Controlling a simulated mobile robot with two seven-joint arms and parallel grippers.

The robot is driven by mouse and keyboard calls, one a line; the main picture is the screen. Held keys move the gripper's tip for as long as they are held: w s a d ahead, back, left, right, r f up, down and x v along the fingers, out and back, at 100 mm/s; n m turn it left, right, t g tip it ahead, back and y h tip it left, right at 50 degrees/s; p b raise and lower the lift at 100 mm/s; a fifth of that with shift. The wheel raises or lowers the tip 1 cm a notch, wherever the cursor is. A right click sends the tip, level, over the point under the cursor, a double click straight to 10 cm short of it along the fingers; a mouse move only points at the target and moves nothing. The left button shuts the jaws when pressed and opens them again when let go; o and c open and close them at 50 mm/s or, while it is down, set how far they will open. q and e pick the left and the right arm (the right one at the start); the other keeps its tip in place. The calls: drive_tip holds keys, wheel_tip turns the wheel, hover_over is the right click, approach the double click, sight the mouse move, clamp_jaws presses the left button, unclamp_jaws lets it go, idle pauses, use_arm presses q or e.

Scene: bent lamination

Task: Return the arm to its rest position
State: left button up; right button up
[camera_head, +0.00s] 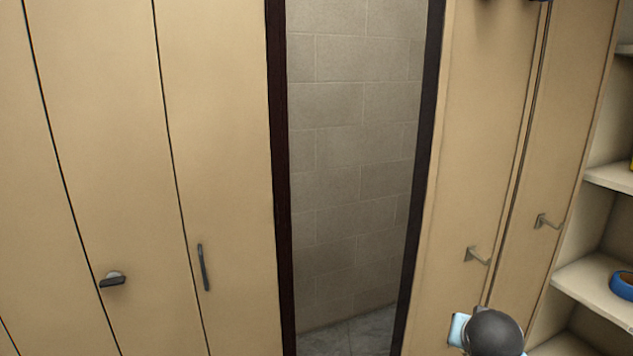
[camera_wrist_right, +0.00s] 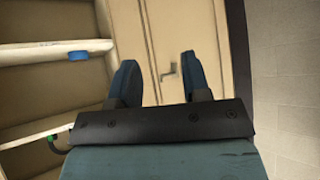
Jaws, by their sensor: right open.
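My right gripper (camera_wrist_right: 156,82) shows in the right wrist view with its two dark blue fingers apart and nothing between them. Beyond the fingers stands a tan cabinet door with a small metal handle (camera_wrist_right: 169,70); the fingers do not appear to touch it. In the head view part of my right arm (camera_head: 492,332) shows at the bottom right, in front of the tan doors, but its fingers are not visible there. My left gripper is in neither view.
A narrow doorway with dark frame posts (camera_head: 277,170) opens onto a grey block wall (camera_head: 350,150). Tan panels (camera_head: 90,150) with handles stand on the left. Open shelves (camera_head: 590,280) at the far right hold a blue roll (camera_head: 622,285).

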drive_tip(key=s+a+f+n+g+y, duration=0.15)
drive_tip(key=s+f, duration=0.35)
drive_tip(key=s, duration=0.5)
drive_tip(key=s+f+n+g+y, duration=0.1)
drive_tip(key=s+f+n+g, duration=0.3)
drive_tip(key=s, duration=0.6)
drive_tip(key=s+a+f+n+t+y, duration=0.1)
drive_tip(key=s+f+n, duration=0.1)
drive_tip(key=s+f, duration=0.65)
use_arm(q)
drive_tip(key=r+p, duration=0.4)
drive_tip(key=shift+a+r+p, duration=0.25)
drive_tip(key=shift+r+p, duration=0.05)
drive_tip(key=shift+p, duration=0.1)
use_arm(e)
drive_tip(key=w+a+f+t+y, duration=0.3)
drive_tip(key=w+a+f+t, duration=0.1)
drive_tip(key=a+f+t, duration=0.2)
drive_tip(key=shift+a+n+t, duration=0.35)
drive_tip(key=shift+t, duration=0.2)
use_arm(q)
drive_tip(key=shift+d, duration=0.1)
use_arm(e)
drive_tip(key=shift+w, duration=0.1)
